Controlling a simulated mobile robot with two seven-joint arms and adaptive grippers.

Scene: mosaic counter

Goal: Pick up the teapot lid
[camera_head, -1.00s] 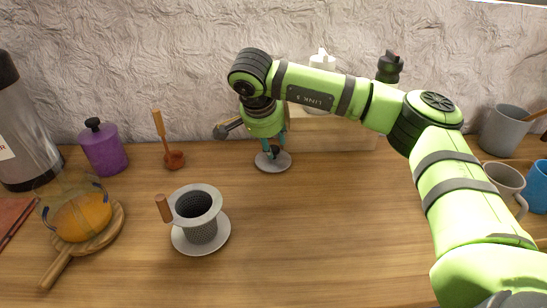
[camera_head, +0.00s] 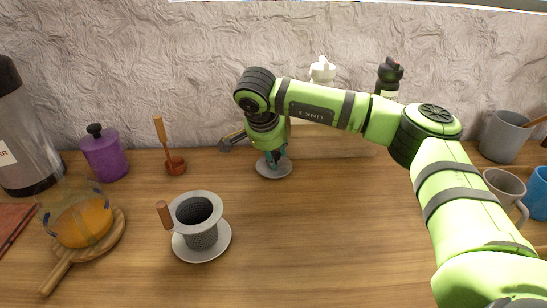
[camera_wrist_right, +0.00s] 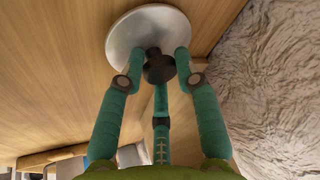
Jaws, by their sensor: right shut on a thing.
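The teapot lid (camera_head: 267,174) is a grey round disc with a dark knob. It appears to lie flat on the wooden counter near the back, below my right gripper. My right gripper (camera_head: 275,158) points down with its teal fingers shut on the lid's knob. In the right wrist view, the fingers (camera_wrist_right: 157,63) close around the black knob (camera_wrist_right: 157,68) at the middle of the pale disc (camera_wrist_right: 135,28). The fingers and hand partly hide the knob in the head view. My left gripper is not in view.
A grey dripper (camera_head: 202,240) with a wooden handle stands on a saucer in front. A glass pot (camera_head: 82,222) on a round board, a purple canister (camera_head: 104,160) and a red-brown holder (camera_head: 175,165) are at left. A wooden box (camera_head: 335,142) stands behind. The front centre is clear.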

